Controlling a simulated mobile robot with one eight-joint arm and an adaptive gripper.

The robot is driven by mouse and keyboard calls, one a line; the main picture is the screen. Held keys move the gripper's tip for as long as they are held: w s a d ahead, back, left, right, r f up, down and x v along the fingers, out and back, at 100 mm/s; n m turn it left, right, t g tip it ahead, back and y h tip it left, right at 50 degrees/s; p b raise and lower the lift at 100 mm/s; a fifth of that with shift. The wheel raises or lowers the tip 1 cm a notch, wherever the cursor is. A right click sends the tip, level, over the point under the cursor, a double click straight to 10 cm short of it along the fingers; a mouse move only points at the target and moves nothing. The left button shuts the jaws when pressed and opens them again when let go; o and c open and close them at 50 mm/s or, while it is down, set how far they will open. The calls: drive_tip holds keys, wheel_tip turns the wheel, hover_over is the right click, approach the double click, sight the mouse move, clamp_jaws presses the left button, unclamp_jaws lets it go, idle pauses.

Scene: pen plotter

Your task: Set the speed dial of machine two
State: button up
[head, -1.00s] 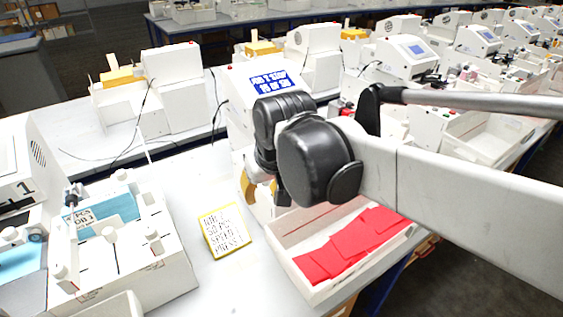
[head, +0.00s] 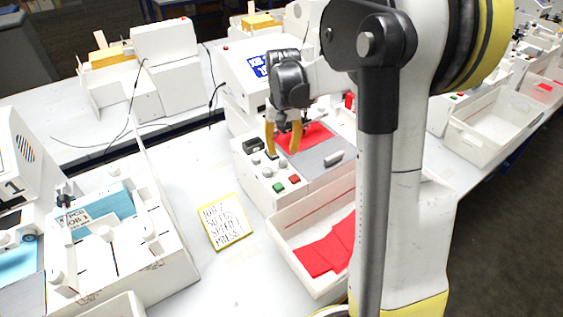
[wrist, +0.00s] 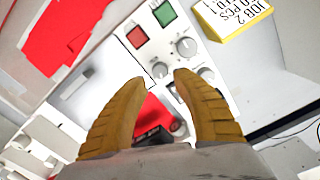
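A white machine (head: 242,151) stands in the middle of the bench, with grey dials, a green button (head: 278,187) and a red button (head: 294,180) on its panel. No number shows on it. The wrist view shows a dial (wrist: 187,46) beside the buttons and another dial (wrist: 207,74) partly behind the right finger. I cannot read which one is for speed. My gripper (head: 282,150) is open, with yellow fingers apart and pointing down over the panel.
A yellow-edged card (head: 226,222) reading "JOB 2" lies in front of the machine; its lower lines are hard to read. A white tray (head: 283,250) with red sheets is at the front right. A machine marked 1 (head: 18,165) stands at left.

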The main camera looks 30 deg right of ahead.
sight(283, 161)
wheel_tip(283, 161, down, 6)
drive_tip(key=shift+r+b, duration=0.2)
drive_tip(key=shift+b, duration=0.4)
clamp_jaws()
